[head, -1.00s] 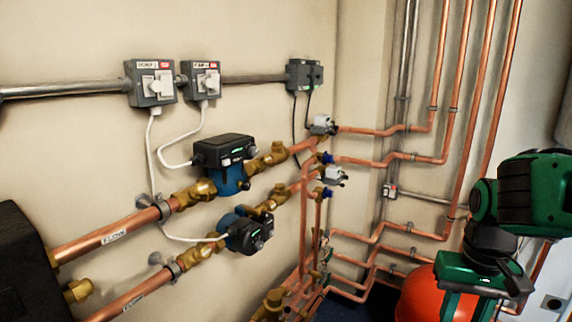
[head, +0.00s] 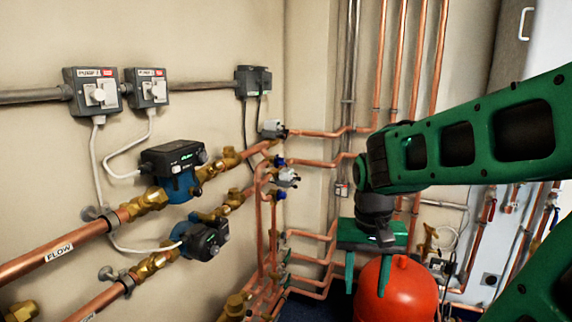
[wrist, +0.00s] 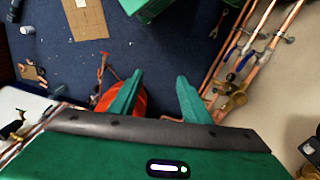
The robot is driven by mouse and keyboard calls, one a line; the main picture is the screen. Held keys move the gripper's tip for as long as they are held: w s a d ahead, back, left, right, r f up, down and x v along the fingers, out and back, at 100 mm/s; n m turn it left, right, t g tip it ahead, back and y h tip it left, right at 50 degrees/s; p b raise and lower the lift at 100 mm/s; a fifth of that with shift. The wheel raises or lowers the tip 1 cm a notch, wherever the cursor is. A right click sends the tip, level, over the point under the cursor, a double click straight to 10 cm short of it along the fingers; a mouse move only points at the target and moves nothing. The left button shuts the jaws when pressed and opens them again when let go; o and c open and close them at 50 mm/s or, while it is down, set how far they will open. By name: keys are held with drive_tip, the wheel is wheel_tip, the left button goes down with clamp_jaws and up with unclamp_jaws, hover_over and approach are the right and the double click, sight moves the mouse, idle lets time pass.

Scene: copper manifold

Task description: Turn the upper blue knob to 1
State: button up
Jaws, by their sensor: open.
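The upper blue knob (head: 281,162) is small and sits below a grey valve actuator on the upper copper line, near the wall corner. A second blue knob (head: 279,195) sits lower, below another grey actuator. Any marks on the knobs are too small to read. My gripper (head: 366,273) points down, to the right of both knobs and well apart from them, in front of a red vessel. In the wrist view my gripper (wrist: 160,76) has its two green fingers spread with nothing between them.
Two pumps, an upper one (head: 176,172) and a lower one (head: 203,240), are on the left wall. Vertical copper pipes (head: 379,60) rise behind my arm. The red vessel (head: 398,290) stands below my gripper. Blue floor (wrist: 60,55) shows in the wrist view.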

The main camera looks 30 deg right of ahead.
drive_tip(key=w+d+f+m+t+y, duration=0.2)
drive_tip(key=w+m, duration=0.4)
drive_tip(key=w, duration=1.8)
drive_tip(key=m+t+y, duration=0.6)
drive_tip(key=m+t, duration=0.3)
drive_tip(key=m, duration=0.4)
approach(284, 161)
drive_tip(key=x, duration=0.8)
drive_tip(key=shift+w+a+f, duration=0.1)
drive_tip(key=shift+w+f, duration=0.1)
drive_tip(key=shift+w, duration=0.1)
drive_tip(key=shift+c, duration=0.3)
